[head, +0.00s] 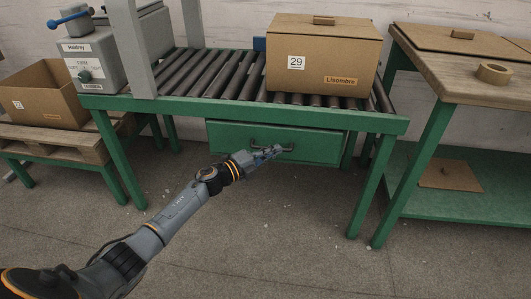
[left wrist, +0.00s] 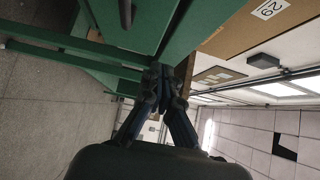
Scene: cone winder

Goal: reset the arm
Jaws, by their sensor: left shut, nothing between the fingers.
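My left arm comes in from the lower left of the head view. Its gripper (head: 268,154) is shut and empty, in front of the green drawer (head: 310,147) under the roller table. The fingertips are near the drawer's dark handle (head: 272,148); I cannot tell whether they touch it. In the left wrist view the two fingers (left wrist: 162,82) are together, with nothing visible between them, and green parts of the table lie beyond. The drawer looks closed. My right gripper is not in view.
A closed box marked 29 (head: 322,55) sits on the rollers (head: 215,75). An open carton (head: 42,95) stands on a pallet at left, beside a grey machine (head: 92,62). Floor in front is clear.

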